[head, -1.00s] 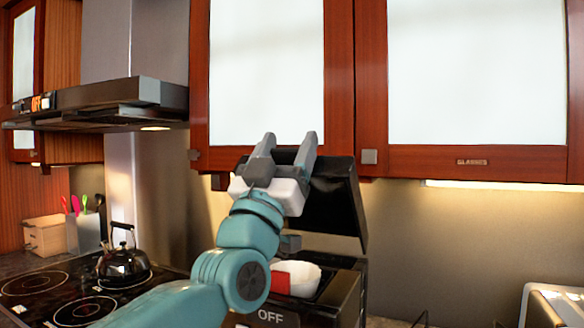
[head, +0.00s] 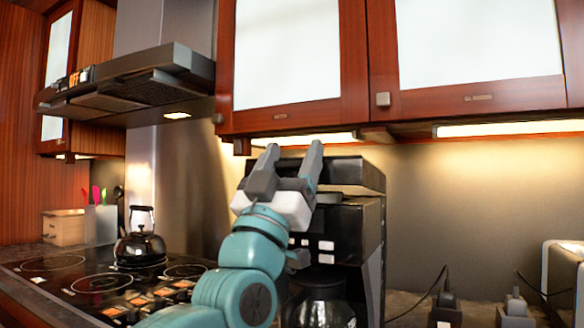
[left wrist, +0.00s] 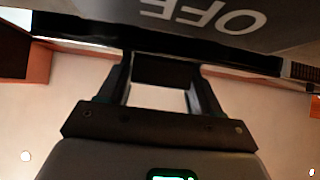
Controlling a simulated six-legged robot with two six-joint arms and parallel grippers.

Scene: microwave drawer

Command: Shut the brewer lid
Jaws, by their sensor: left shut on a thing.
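The black brewer (head: 370,240) stands on the counter, partly behind my left arm, with buttons on its front and a glass carafe (head: 320,300) below. Its black lid (head: 345,172) lies low over the top, close to level; whether a small gap remains under it is hard to tell. My left gripper (head: 288,160) is at the lid's left front, its fingers spread and pointing up, shut on the lid. In the left wrist view the fingers (left wrist: 165,75) reach a dark edge under an upside-down "OFF" label. My right gripper is out of view.
Wooden cabinets (head: 300,118) hang close above the brewer. A kettle (head: 140,245) stands on the stove at left, under the range hood (head: 140,85). A toaster (head: 565,280) and plugs with cords (head: 447,300) are at right.

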